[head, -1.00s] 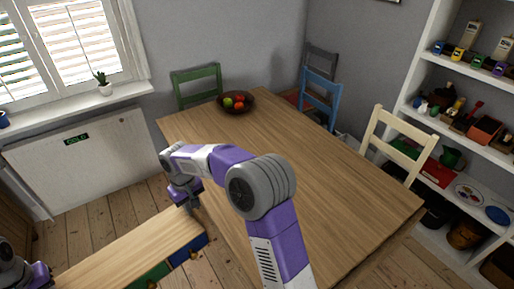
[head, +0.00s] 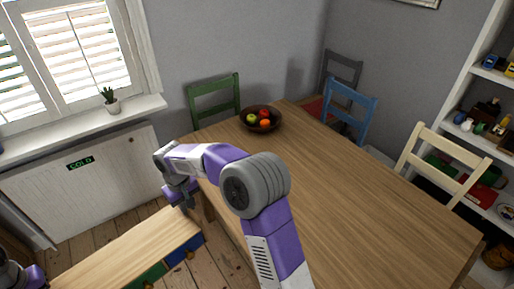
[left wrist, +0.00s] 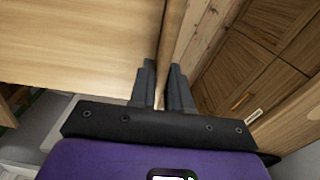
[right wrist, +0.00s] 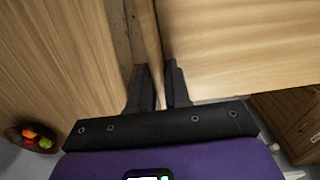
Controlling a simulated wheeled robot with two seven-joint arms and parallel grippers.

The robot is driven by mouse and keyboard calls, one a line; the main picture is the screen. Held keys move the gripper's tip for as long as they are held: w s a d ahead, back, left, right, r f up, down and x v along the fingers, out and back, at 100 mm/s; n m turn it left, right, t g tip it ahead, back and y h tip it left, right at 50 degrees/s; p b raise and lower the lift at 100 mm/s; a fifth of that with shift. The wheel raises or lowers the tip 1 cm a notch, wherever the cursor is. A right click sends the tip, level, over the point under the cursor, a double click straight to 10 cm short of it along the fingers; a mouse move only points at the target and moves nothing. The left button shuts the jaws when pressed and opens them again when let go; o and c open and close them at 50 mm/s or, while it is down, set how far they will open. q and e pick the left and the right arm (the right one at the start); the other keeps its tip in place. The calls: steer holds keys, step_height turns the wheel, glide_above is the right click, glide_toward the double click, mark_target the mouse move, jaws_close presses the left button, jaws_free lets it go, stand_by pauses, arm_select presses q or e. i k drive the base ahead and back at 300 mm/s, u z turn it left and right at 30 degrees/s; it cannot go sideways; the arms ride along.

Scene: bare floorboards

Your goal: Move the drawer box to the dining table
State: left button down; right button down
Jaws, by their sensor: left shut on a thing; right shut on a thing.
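The drawer box (head: 125,252) has a light wood top with green and blue drawer fronts. It is at the lower left of the head view, beside the dining table (head: 340,190). My right gripper (head: 184,205) is shut on its far right end; the right wrist view shows the fingers (right wrist: 162,80) on the edge of the box panel (right wrist: 240,45). My left gripper (left wrist: 163,80) is shut on the edge of the box panel (left wrist: 75,40) in the left wrist view. Only part of my left arm shows in the head view. The box's lower parts are mostly hidden.
A fruit bowl (head: 261,119) stands at the table's far end. Green (head: 214,98), blue (head: 348,108) and cream (head: 442,160) chairs stand around it. A white cabinet (head: 85,195) is under the window. Shelves (head: 490,110) stand at the right. Most of the tabletop is clear.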

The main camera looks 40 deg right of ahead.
mark_target(319, 213)
steer(key=i, duration=1.2)
steer(key=z, duration=3.25)
steer(key=i, duration=0.5)
steer(key=z, duration=0.05)
